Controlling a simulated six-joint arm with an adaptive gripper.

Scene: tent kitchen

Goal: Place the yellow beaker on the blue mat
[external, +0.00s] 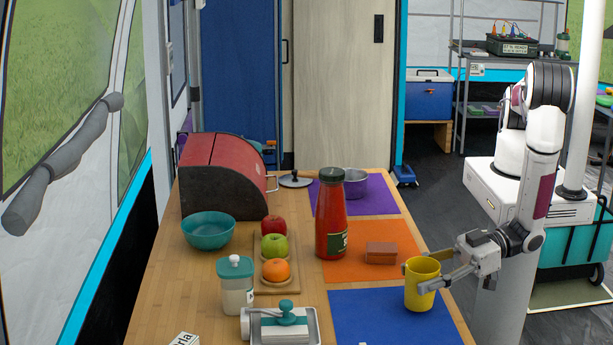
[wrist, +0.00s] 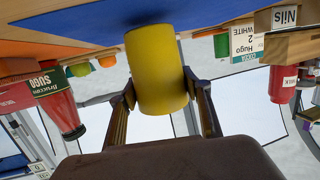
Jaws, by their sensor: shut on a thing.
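The yellow beaker (external: 421,292) is upright at the right side of the blue mat (external: 375,318), its lower part over the mat's back right corner. My gripper (external: 430,273) comes in from the right and is shut on the beaker's sides. In the wrist view, which looks upside down, the fingers (wrist: 160,86) flank the beaker (wrist: 160,60), and its base end is close to the blue mat (wrist: 90,22). I cannot tell whether the base touches the mat.
A purple mat with a pot (external: 353,185) is farther back. A white container (external: 236,288) and a metal tray with a teal-handled object (external: 286,318) stand left.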

